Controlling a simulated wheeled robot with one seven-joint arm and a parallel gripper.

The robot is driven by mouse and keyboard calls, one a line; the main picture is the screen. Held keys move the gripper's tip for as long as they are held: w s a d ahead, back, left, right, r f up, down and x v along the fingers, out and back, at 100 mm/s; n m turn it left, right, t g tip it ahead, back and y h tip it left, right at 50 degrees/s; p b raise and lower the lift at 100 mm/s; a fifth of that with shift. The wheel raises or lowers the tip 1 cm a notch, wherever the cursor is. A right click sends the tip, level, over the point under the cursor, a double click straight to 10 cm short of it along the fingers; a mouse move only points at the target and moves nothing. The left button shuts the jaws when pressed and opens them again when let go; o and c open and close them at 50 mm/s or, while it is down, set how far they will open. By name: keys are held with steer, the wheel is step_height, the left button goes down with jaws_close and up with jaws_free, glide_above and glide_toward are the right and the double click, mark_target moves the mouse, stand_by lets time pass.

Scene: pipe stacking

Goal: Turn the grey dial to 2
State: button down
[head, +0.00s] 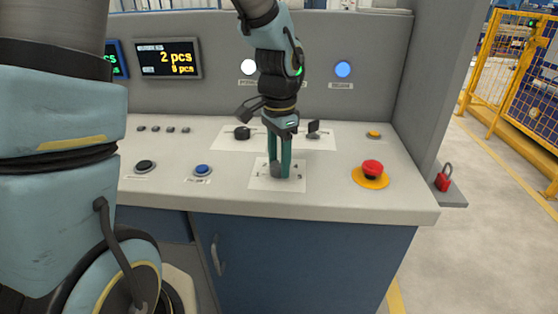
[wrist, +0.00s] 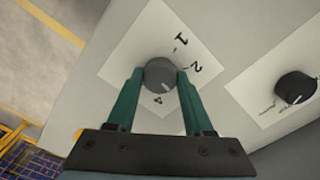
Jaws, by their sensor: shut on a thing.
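The grey dial (wrist: 160,73) sits on a white label plate (wrist: 150,38) in the wrist view. The digits 1, 2 and 4 show around it, with 2 to its right and 4 below it. A pale mark shows on the dial's lower side, toward 4, but I cannot read its setting surely. My gripper (wrist: 160,76) has one green finger on each side of the dial and is shut on it. In the head view, the dial (head: 275,169) is partly hidden by my gripper (head: 280,170), which points down at the panel.
A black knob (wrist: 295,87) stands to the right in the wrist view. In the head view, a red emergency button (head: 372,168) is right of the dial, and a blue button (head: 203,170) is left. Another black knob (head: 242,132) sits behind. The panel's front edge is close.

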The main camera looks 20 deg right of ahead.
mark_target(279, 164)
steer(key=n, duration=0.5)
steer(key=shift+n, duration=0.3)
steer(key=n, duration=0.5)
steer(key=shift+n+p, duration=0.3)
steer(key=shift+p, duration=0.05)
steer(key=shift+c, duration=1.4)
jaws_free()
step_height(279, 164, up, 11)
steer(key=b, duration=0.1)
steer(key=shift+f, duration=0.1)
